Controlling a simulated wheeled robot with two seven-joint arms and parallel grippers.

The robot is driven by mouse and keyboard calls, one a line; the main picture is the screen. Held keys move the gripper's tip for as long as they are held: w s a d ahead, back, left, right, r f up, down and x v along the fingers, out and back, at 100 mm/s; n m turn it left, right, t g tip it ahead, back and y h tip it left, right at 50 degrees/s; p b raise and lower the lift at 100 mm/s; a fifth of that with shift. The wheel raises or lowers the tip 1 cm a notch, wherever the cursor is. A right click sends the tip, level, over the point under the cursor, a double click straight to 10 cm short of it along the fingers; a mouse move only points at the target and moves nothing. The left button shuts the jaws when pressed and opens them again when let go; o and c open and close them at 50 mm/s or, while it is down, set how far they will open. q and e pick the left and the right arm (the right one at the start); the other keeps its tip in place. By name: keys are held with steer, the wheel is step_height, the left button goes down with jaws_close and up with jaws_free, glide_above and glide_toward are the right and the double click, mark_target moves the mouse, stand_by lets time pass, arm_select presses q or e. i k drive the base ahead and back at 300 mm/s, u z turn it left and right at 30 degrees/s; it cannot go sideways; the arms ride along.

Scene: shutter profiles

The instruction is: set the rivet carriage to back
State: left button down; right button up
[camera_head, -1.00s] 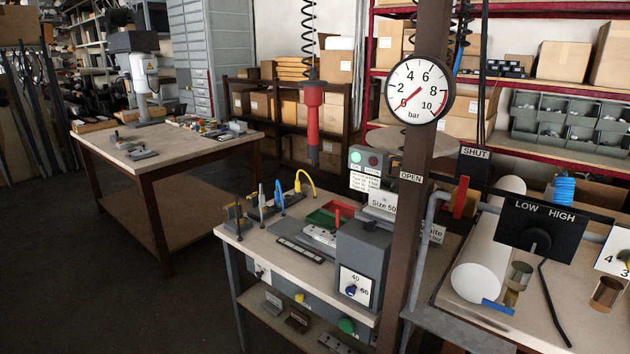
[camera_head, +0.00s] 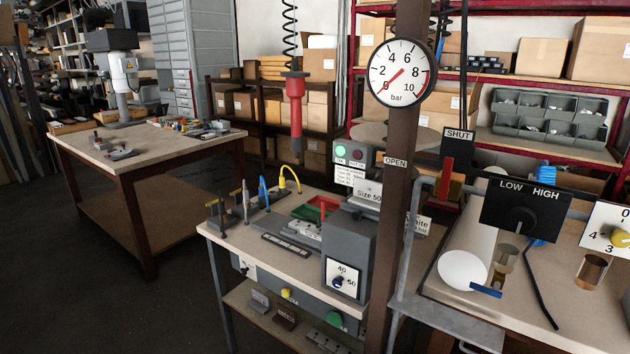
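No part in view carries a readable label naming the rivet carriage, so I cannot tell for sure which part it is or how it is set. Neither of my grippers is in view.
A brown post with a pressure gauge (camera_head: 401,73) stands in front of the bench's right end. A red tool (camera_head: 296,105) hangs above the bench. A black LOW/HIGH panel (camera_head: 525,212) is at right. Another table (camera_head: 122,150) stands back left. Floor at front left is clear.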

mark_target(357, 211)
steer(key=z, duration=0.15)
steer(key=i, duration=0.2)
steer(key=u, duration=1.8)
steer(key=i, duration=1.2)
steer(key=z, duration=0.65)
